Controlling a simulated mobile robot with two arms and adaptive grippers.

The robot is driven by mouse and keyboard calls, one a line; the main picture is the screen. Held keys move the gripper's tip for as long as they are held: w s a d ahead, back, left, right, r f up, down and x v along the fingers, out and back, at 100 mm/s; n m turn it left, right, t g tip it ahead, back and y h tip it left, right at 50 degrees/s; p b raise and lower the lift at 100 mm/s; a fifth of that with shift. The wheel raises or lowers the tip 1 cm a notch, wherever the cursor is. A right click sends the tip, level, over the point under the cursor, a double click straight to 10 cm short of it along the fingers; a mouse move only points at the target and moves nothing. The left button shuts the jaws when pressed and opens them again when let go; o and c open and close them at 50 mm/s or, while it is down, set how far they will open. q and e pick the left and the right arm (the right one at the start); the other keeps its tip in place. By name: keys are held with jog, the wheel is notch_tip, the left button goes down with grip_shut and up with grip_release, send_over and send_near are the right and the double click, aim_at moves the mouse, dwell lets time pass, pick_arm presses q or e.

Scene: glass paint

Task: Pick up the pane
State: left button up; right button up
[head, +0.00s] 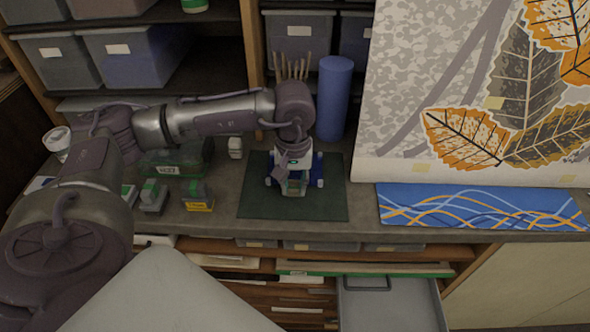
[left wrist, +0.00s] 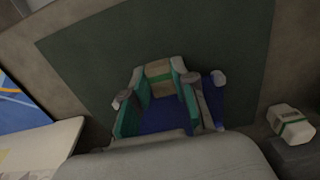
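My left gripper (head: 294,188) points down over the dark green mat (head: 330,205) on the bench. A blue piece (head: 317,170), which may be the pane, shows on both sides of the gripper. In the left wrist view, my left gripper (left wrist: 160,78) has its green-padded fingers apart. The blue piece (left wrist: 163,115) lies between and beside them, with pale knobs near its ends. Whether the fingers touch anything is unclear. The gripper hides much of the blue piece. My right gripper is not in view.
A blue cylinder (head: 333,97) and a jar of brushes stand behind the mat. A blue patterned sheet (head: 480,207) lies to the right below a leaf-print panel (head: 430,80). Small blocks (head: 198,197) stand to the left. An open drawer (head: 390,305) juts out below.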

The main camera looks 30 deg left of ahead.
pick_arm(q)
grip_shut()
jog(key=shift+r, duration=0.1)
